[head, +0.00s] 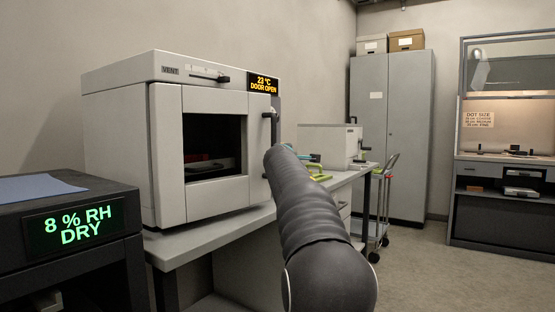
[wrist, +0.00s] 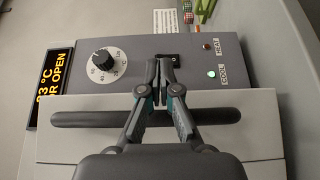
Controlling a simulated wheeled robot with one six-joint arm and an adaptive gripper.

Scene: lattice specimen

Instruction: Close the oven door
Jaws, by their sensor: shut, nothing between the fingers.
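The oven (head: 215,75) is a pale grey box on a bench in the head view. Its display (head: 264,84) reads 23 °C, DOOR OPEN. The door (head: 262,165) with its dark window (head: 213,147) looks nearly flush with the front; any gap is hard to see. The dark handle (head: 266,116) is at the door's right side, partly behind my arm. In the wrist view the handle (wrist: 85,117) is a bar running across behind the fingers. My gripper (wrist: 159,68) is shut and empty over the handle's middle; contact cannot be told. The head view does not clearly show the fingers.
The wrist view shows a control panel with a dial (wrist: 104,58), a switch (wrist: 172,61) and a green lamp (wrist: 211,73). A dark cabinet (head: 90,258) reading 8 % RH DRY stands at left. A smaller grey box (head: 325,145) sits further along the bench. Floor is open at right.

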